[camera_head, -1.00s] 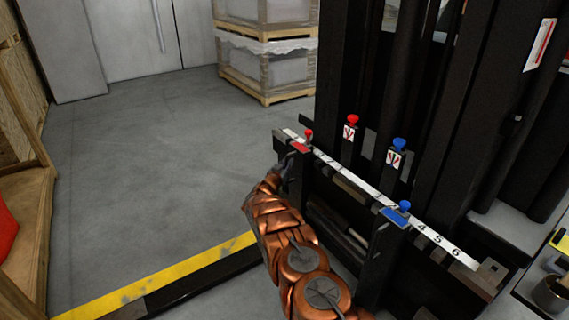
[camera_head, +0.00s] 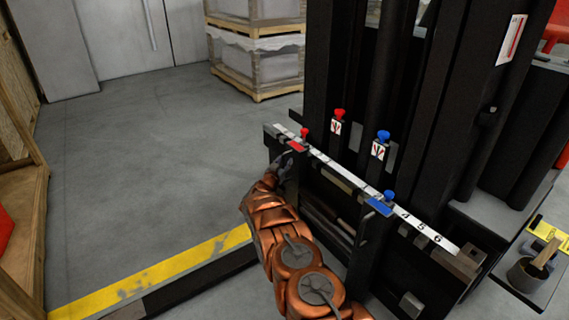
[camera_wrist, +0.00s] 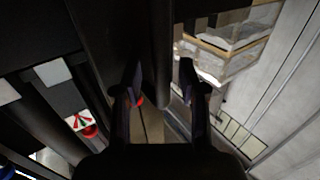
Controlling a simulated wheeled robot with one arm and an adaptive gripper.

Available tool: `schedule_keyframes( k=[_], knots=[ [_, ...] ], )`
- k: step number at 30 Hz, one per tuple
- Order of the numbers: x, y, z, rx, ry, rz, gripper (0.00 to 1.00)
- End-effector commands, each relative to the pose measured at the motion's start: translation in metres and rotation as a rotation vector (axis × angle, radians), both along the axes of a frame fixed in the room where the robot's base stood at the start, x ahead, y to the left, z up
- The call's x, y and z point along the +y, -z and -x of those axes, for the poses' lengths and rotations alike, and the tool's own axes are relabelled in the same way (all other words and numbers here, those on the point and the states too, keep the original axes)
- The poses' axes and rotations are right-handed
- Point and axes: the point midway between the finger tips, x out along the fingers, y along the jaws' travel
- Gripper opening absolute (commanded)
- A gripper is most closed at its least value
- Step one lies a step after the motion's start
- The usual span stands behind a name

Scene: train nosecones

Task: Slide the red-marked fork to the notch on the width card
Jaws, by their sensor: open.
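The red-marked fork carries a red mark (camera_head: 296,146) and a red knob (camera_head: 304,132) near the left end of the black carriage rail. My gripper (camera_head: 284,162) is beside this fork's upper shank, just below the mark; the arm partly hides it. In the wrist view my gripper (camera_wrist: 161,78) has its two fingers apart, with a dark upright bar (camera_wrist: 158,45) showing between and beyond them. I cannot tell whether they touch it. A red knob (camera_wrist: 139,101) shows by the left finger. A white card with a red line (camera_head: 512,40) hangs on the mast, its notch unreadable.
A white numbered strip (camera_head: 345,172) runs along the rail. The blue-marked fork (camera_head: 380,207) stands further right. Red (camera_head: 339,114) and blue (camera_head: 383,136) knobs with arrow labels sit behind. Wrapped pallets (camera_head: 258,70) stand at the back; floor is clear at left.

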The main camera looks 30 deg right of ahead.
Motion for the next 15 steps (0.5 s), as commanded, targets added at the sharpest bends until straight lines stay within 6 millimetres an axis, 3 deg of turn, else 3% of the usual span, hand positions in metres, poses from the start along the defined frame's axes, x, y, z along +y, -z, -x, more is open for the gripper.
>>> schedule_keyframes(
  k=[15],
  knots=[
    [0.0097, -0.0011, 0.0096, 0.001, 0.001, -0.002, 0.41]
  ],
)
